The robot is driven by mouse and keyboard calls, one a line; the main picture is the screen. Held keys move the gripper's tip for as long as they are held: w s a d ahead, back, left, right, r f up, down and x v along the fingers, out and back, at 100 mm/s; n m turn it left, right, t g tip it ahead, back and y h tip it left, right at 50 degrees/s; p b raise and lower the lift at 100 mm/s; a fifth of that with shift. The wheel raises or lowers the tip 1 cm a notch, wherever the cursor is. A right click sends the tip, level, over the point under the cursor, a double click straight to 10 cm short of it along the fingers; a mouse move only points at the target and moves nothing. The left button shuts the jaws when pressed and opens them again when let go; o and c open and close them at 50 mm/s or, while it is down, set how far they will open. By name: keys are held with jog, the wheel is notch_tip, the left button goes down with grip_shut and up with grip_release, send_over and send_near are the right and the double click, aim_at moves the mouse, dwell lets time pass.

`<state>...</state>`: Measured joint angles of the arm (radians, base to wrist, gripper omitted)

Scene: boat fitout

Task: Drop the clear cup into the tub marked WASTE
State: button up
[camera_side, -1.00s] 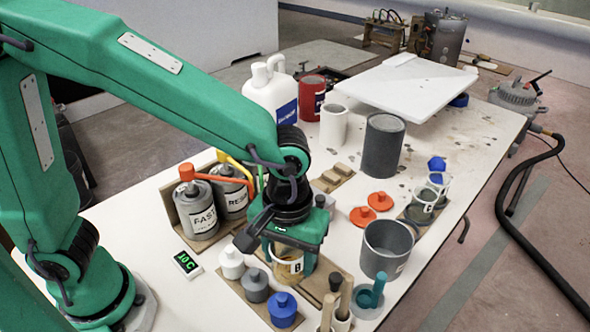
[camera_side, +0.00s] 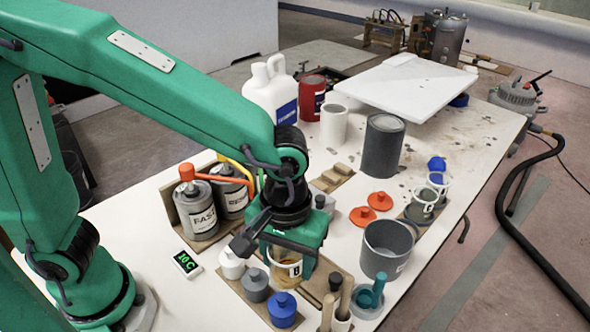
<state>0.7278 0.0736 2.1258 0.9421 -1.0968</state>
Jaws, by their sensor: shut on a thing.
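My gripper (camera_side: 287,262) points down and is shut on a clear cup (camera_side: 287,270) marked B, with amber stuff in its lower part. The cup is upright, at or just above the board behind the small lidded pots; I cannot tell if it touches. The jaws hide its upper sides. An open grey tub (camera_side: 388,248) stands to the right of my gripper. It has a small white label on its front, too small to read, so I cannot confirm the WASTE mark.
Grey cans (camera_side: 197,211) with orange and yellow pump spouts stand left. Several lidded pots (camera_side: 255,285) and upright handles (camera_side: 344,298) stand in front. Orange lids (camera_side: 380,201), more cups (camera_side: 424,200) and a dark grey cylinder (camera_side: 382,150) lie beyond. Bare table shows between lids and gripper.

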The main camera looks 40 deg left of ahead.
jog(key=shift+w, duration=0.1)
dwell(0.3)
jog(key=w+d+r, duration=0.2)
jog(key=w+d, duration=0.2)
jog(key=w, duration=0.7)
jog(key=w+d+r, duration=0.3)
jog(key=w+d, duration=0.1)
jog(key=w, duration=0.7)
jog(key=shift+d+r, duration=0.15)
jog(key=shift+r, duration=0.2)
jog(key=shift+f, duration=0.2)
jog(key=shift+f, duration=2.8)
jog(key=o, duration=1.1)
jog(key=shift+c, duration=0.2)
